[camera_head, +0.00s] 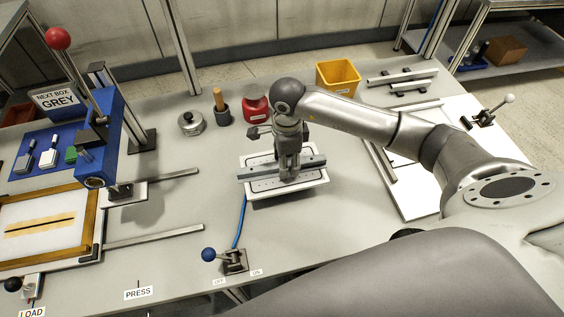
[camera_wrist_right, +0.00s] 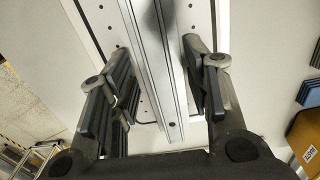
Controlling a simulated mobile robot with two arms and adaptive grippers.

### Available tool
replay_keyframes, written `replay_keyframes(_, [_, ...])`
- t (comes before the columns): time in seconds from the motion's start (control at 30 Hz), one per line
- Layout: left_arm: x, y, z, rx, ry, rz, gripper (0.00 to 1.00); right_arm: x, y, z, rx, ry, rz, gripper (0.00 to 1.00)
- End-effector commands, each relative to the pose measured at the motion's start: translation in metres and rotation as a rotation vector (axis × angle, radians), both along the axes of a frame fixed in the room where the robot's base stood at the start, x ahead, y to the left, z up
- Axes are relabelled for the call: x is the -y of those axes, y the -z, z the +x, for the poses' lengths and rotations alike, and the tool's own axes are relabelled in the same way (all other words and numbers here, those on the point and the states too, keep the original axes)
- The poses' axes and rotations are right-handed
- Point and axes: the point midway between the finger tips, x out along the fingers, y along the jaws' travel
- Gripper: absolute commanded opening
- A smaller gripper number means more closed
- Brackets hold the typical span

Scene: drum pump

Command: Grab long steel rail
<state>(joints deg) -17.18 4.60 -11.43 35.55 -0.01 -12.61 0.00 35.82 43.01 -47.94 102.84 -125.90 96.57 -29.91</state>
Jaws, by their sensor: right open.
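A long steel rail (camera_head: 310,163) lies across a white plate with small holes (camera_head: 258,190) at the middle of the bench. My right gripper (camera_head: 288,172) points down over the rail and hides its middle part. In the right wrist view the rail (camera_wrist_right: 152,62) runs lengthwise between the two spread fingers of my right gripper (camera_wrist_right: 157,65). A gap shows on both sides, so the gripper is open and not clamped on the rail. How far the fingertips are above the plate is hard to tell. My left gripper is not in view.
A blue-knobbed lever (camera_head: 232,260) stands in front of the plate. A red canister (camera_head: 256,109) and a grey pot (camera_head: 191,123) are behind it, with a yellow bin (camera_head: 338,77) farther right. A blue press (camera_head: 122,130) stands left. Other metal bars (camera_head: 402,76) lie at the back right.

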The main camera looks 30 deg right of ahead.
Motion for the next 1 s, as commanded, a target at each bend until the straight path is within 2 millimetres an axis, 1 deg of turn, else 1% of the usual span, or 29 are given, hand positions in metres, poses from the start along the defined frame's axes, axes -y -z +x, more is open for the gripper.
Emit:
replay_keyframes(0.23, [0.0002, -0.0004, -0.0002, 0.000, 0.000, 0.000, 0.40, -0.0002, 0.0032, 0.0000, 0.000, -0.001, 0.000, 0.45])
replay_keyframes(0.27, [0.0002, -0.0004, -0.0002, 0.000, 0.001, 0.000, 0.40, -0.0002, 0.0032, 0.0000, 0.000, -0.001, 0.000, 0.42])
replay_keyframes(0.5, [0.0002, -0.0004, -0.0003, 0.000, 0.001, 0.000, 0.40, -0.0002, 0.0028, 0.0001, 0.000, -0.001, 0.001, 0.11])
replay_keyframes(0.6, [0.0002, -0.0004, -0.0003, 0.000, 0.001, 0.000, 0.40, -0.0002, 0.0027, 0.0001, 0.000, 0.000, 0.001, 0.00])
replay_keyframes(0.87, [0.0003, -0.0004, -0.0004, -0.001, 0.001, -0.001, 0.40, -0.0002, 0.0021, 0.0004, 0.001, 0.000, 0.001, 0.00])
replay_keyframes(1.0, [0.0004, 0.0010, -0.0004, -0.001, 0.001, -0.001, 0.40, -0.0002, -0.0016, 0.0011, 0.003, 0.000, 0.001, 0.00])
